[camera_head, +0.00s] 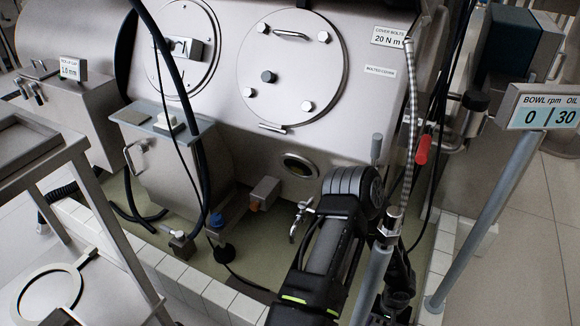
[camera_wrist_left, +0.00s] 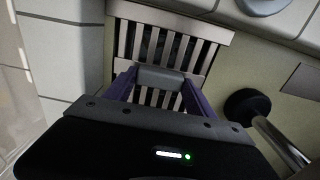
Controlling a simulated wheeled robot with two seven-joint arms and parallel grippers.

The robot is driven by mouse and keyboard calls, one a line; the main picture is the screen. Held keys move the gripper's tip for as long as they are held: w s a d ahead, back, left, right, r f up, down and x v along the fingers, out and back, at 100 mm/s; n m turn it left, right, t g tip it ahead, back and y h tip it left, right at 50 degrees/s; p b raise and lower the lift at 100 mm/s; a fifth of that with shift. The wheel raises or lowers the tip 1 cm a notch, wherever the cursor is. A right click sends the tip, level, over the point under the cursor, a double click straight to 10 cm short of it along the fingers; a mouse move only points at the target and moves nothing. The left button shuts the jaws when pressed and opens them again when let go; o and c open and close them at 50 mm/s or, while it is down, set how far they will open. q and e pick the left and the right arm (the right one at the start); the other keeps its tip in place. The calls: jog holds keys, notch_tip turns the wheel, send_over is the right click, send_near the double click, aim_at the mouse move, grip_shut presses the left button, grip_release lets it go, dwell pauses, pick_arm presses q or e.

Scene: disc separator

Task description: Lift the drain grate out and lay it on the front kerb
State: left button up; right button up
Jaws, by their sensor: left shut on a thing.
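The drain grate (camera_wrist_left: 168,42) is a pale metal plate with dark slots, near the top of the left wrist view. A grey block or bar (camera_wrist_left: 161,78) stands out over its slots. My left gripper (camera_wrist_left: 160,82) has purple fingers on both sides of this bar and is shut on it. The lower part of the grate is hidden by the gripper. I cannot tell whether the grate sits in its opening or is raised. The tiled kerb (camera_wrist_left: 70,58) runs beside it. In the head view the kerb (camera_head: 195,285) crosses the lower left. My right gripper is not in view.
A black round foot (camera_wrist_left: 247,106) and a metal pipe (camera_wrist_left: 280,143) are right of the grate. The head view shows the separator housing (camera_head: 240,110), a grey tank (camera_head: 175,165), a small valve (camera_head: 300,218) and a display post (camera_head: 485,215). My black arm hides part of the green floor.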

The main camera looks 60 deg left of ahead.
pick_arm(q)
grip_shut()
jog(key=shift+r, duration=0.1)
notch_tip(320, 180, up, 9)
jog(key=p, duration=0.6)
dwell(0.4)
